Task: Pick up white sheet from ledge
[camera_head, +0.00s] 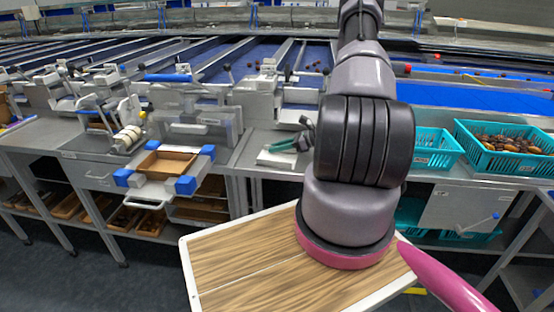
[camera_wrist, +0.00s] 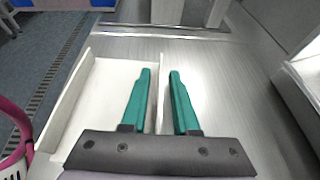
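A white, shallow, sheet-like piece with a raised left edge (camera_wrist: 95,95) lies on the grey metal ledge (camera_wrist: 215,75) in the wrist view. In the head view the white piece (camera_head: 275,159) shows small, just below my gripper (camera_head: 285,145). My gripper's two teal fingers also show in the wrist view (camera_wrist: 160,72), parted by a narrow gap with nothing clearly gripped. The left finger is over the white piece. The right finger is over bare metal, and the piece's right edge runs between them. Whether the fingers touch it cannot be told.
A wooden-topped board with a white rim (camera_head: 187,262) is in the head view's foreground, partly behind my arm. A wooden tray with blue corners (camera_head: 166,163) is left of my gripper. Teal crates (camera_head: 432,150) stand to the right, one holding dates (camera_head: 510,143). Metal housings border the ledge.

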